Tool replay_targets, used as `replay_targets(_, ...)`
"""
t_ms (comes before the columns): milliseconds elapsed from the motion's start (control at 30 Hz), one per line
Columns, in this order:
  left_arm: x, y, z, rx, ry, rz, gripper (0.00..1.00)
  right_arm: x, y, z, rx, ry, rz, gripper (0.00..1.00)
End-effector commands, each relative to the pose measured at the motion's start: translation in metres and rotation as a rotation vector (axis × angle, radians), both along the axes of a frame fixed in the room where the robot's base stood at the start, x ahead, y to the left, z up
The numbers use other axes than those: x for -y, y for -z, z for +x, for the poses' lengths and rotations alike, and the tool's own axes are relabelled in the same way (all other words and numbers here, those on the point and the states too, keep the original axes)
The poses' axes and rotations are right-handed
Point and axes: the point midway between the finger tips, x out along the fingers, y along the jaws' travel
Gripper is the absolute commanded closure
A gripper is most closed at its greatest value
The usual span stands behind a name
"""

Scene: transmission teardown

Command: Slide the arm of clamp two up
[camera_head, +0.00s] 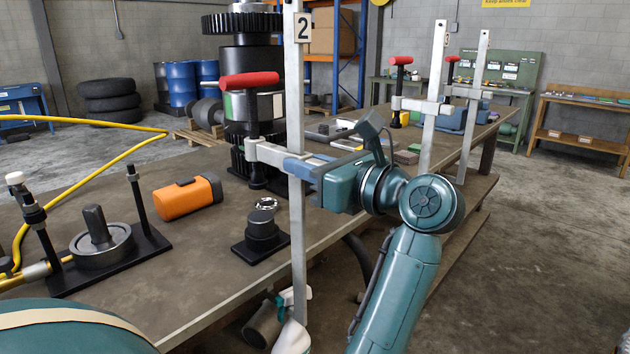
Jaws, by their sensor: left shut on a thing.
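Clamp two is an upright pale steel bar (297,90) with a "2" plate (303,27) near its top. Its sliding arm (276,154) reaches left from the bar at about mid-height. A screw with a red handle (249,80) stands in the arm's left end, its dark foot (256,177) below. The foot shows in front of the dark gear stack (240,58); I cannot tell if they touch.
Two more clamps, with bars (434,95) and (474,105), stand along the table edge to the right. An orange block (187,197), a black fixture (105,250) and a dark cylinder on a base (262,235) stand on the bench (205,285).

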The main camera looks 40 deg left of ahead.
Motion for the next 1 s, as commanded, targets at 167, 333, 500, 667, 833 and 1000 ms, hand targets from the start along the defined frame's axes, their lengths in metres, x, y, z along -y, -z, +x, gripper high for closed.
replay_targets(167, 0.0, -0.0083, 0.0003, 0.007, 0.004, 0.017, 1.0, -0.0013, 0.003, -0.0016, -0.009, -0.003, -0.004, 0.64)
replay_targets(333, 0.0, -0.0082, 0.0003, 0.007, 0.004, 0.018, 0.75, -0.0013, 0.0043, -0.0026, -0.012, -0.003, -0.004, 0.64)
replay_targets(500, 0.0001, -0.0064, 0.0005, 0.005, 0.004, 0.015, 0.61, -0.0013, 0.0043, -0.0034, -0.013, -0.004, -0.003, 0.64)
replay_targets(667, 0.0001, -0.0052, 0.0007, 0.003, 0.004, 0.012, 0.58, -0.0013, 0.0028, -0.0032, -0.009, -0.003, -0.002, 0.64)
replay_targets(833, 0.0004, -0.0042, 0.0008, 0.003, 0.004, 0.01, 0.58, -0.0013, 0.0012, -0.0026, -0.006, -0.003, -0.001, 0.64)
replay_targets(1000, 0.0021, -0.0033, 0.0005, 0.002, 0.001, 0.01, 0.58, -0.0015, 0.0026, -0.0024, -0.004, -0.002, 0.004, 0.64)
